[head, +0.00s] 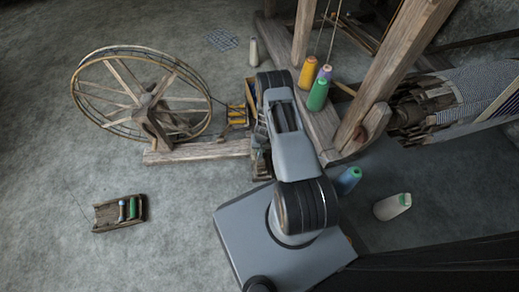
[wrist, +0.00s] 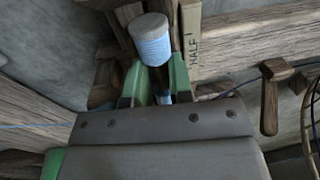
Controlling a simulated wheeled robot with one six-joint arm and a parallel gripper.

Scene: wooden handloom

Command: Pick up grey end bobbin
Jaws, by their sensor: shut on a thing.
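The grey end bobbin (wrist: 151,42) shows in the wrist view, with a round grey end toward the camera and pale blue thread below it. My gripper (wrist: 155,78) has its two green fingers on either side of the bobbin's lower part and is shut on it. Whether the bobbin is clear of what lies beneath cannot be told. In the head view my own arm hides the gripper and the bobbin, beside the spinning wheel's wooden base (head: 200,151).
A wooden strip marked "HALF" (wrist: 190,42) stands close beside the right finger. The large wheel (head: 140,95) is at left. A wooden shuttle (head: 119,213) lies on open floor.

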